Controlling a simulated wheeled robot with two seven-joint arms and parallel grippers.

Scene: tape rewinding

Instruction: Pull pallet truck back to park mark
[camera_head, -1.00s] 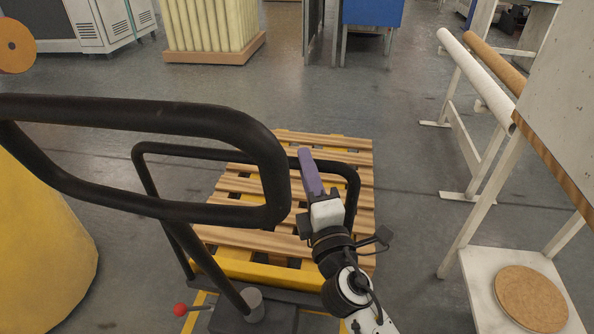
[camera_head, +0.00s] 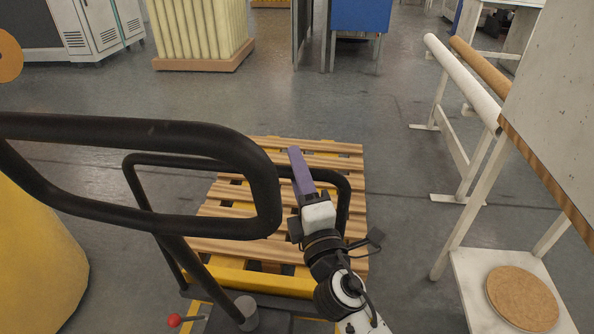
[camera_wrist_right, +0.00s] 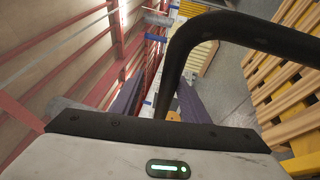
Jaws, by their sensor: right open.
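The pallet truck has a large black handle loop (camera_head: 150,130) at the left front of the head view, with a shaft down to its base and yellow forks (camera_head: 262,283) under a wooden pallet (camera_head: 225,222). A smaller black frame stands behind the handle. My right gripper (camera_head: 297,165), with purple fingers, is just right of the handle's right end. In the right wrist view, its open fingers (camera_wrist_right: 165,100) appear on either side of a curved black bar (camera_wrist_right: 240,32); I cannot tell whether they touch it. My left gripper is not in view. No park mark is visible.
A white rack with a white roll (camera_head: 462,82) and a brown roll (camera_head: 474,70) stands at right, beside a white stand with a round brown disc (camera_head: 522,298). A yellow rounded object (camera_head: 35,260) is at left. Open grey floor (camera_head: 300,105) lies beyond the pallet.

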